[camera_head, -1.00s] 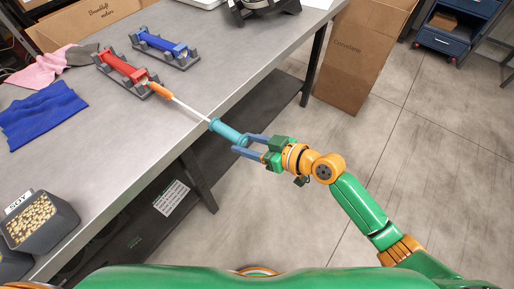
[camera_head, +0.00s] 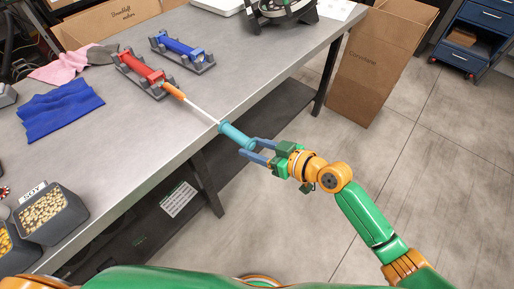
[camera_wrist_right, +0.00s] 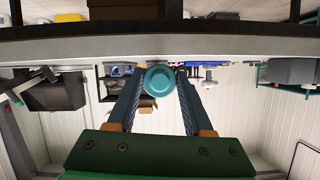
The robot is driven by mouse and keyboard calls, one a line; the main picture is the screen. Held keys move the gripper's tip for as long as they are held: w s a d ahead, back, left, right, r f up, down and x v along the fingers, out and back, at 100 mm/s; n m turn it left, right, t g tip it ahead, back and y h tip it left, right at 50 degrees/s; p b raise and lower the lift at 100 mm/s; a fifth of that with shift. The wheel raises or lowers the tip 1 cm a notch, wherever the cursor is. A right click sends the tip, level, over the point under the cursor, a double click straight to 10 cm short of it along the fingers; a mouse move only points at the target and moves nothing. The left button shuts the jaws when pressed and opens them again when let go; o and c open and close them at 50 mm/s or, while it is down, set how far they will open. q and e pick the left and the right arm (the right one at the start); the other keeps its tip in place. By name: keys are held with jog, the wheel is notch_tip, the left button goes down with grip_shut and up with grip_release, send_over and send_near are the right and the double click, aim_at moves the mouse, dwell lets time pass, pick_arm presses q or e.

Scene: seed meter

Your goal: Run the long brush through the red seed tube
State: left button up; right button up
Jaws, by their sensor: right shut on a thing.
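The red seed tube (camera_head: 140,67) lies in a grey cradle (camera_head: 157,91) on the bench. The long brush has a teal handle (camera_head: 236,134), a thin white rod (camera_head: 202,110) and an orange bristle head (camera_head: 173,91). The bristle head is lined up with the tube's near end, at or just beside its mouth; I cannot tell whether its tip is inside. My right gripper (camera_head: 248,147) is shut on the handle's rear end, off the bench's front edge. The right wrist view shows the round handle end (camera_wrist_right: 160,80) between the fingers. My left gripper is not in view.
A blue tube (camera_head: 181,47) in a similar cradle stands right of the red one. A cardboard box (camera_head: 375,75) stands on the floor. The bench (camera_head: 150,140) is clear nearby.

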aim_at(238, 136)
jog(key=shift+w+a+f+b, duration=0.1)
jog(key=shift+w+a+b, duration=0.35)
jog(key=shift+w+a, duration=0.4)
jog(key=shift+w+a+b, duration=0.45)
jog(key=shift+w+a, duration=0.1)
jog(key=shift+a, duration=0.55)
jog(key=shift+w+a, duration=0.3)
jog(key=shift+a, duration=0.1)
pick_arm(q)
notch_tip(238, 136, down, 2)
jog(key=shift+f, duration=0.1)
